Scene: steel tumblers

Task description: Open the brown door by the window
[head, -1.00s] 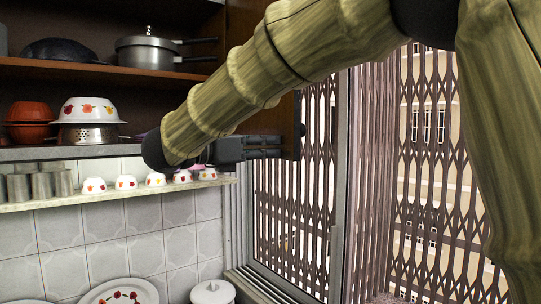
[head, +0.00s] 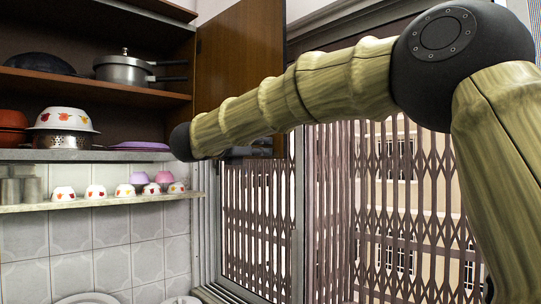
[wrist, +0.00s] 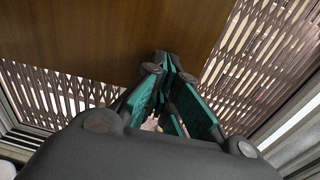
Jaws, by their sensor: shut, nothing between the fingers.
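The brown door (head: 238,62) stands open at the right side of the wall cabinet, by the window, with its broad wooden face showing. My arm crosses in front of its lower part. My gripper (head: 262,151) is dark and partly hidden behind my arm, near the door's lower edge. In the wrist view the brown door (wrist: 110,38) fills the upper middle. There my gripper (wrist: 168,68) has its teal-padded fingers together and empty, with the tips overlapping the door's lower part. I cannot tell whether they touch it.
The cabinet shelves hold a steel pot (head: 125,67), a flowered bowl (head: 64,115) and a purple plate (head: 141,145). A narrow ledge (head: 110,202) below carries small bowls and steel tumblers (head: 20,188). The window with its lattice grille (head: 390,200) is at the right.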

